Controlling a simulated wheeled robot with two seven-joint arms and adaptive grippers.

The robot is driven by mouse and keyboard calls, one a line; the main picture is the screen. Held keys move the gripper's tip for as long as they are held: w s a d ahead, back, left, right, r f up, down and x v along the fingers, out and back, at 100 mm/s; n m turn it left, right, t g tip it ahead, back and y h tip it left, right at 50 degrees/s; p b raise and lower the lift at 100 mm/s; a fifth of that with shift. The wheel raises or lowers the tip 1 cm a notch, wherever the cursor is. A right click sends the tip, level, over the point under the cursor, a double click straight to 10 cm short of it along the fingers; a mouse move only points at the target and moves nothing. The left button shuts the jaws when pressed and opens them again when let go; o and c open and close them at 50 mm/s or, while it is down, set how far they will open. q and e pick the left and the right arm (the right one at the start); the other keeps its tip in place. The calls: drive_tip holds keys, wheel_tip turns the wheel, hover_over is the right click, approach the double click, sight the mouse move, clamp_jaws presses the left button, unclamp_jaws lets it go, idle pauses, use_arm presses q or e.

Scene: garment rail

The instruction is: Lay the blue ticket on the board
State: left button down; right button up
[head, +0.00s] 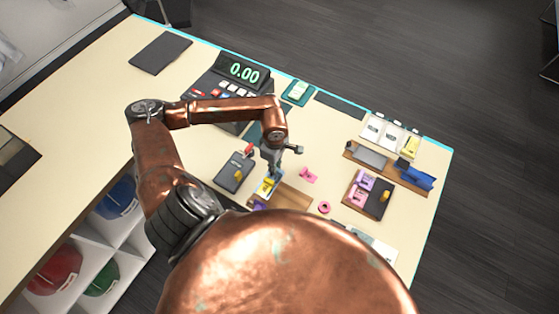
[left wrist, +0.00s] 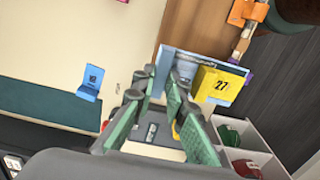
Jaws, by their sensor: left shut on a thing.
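My left gripper (head: 270,170) is low over the counter and shut on a pale blue piece, which looks like the blue ticket (left wrist: 205,66). Its fingers (left wrist: 165,85) partly hide the piece. A yellow ticket marked 27 (left wrist: 218,85) is right beside it, near a brown tray (head: 290,197). A separate bright blue piece with a dark emblem (left wrist: 90,83) is on the counter in the left wrist view. A dark board (head: 233,174) carries a small yellow thing, and another dark board (head: 375,205) holds pink and yellow pieces. I cannot tell which is the task's board. My right gripper is not in view.
A cash register (head: 240,71) reading 0.00 stands behind my arm. A pink piece (head: 308,174) and a pink ring (head: 323,207) lie right of the gripper. A brown tray with a blue piece (head: 418,178) is farther right. Coloured caps (head: 52,270) fill shelves below.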

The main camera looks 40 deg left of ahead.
use_arm(q)
drive_tip(key=shift+w+d+f+b, duration=0.15)
drive_tip(key=shift+f+b, duration=0.25)
drive_tip(key=shift+f, duration=0.6)
wheel_tip(320, 180, down, 2)
drive_tip(key=shift+f+b, duration=0.2)
drive_tip(key=shift+b, duration=0.35)
drive_tip(key=shift+f, duration=0.35)
wheel_tip(320, 180, down, 3)
drive_tip(key=b, duration=0.3)
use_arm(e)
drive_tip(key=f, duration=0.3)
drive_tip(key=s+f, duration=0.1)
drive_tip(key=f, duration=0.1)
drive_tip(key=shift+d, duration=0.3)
use_arm(q)
drive_tip(key=shift+f+b, duration=0.15)
drive_tip(key=shift+b, duration=0.2)
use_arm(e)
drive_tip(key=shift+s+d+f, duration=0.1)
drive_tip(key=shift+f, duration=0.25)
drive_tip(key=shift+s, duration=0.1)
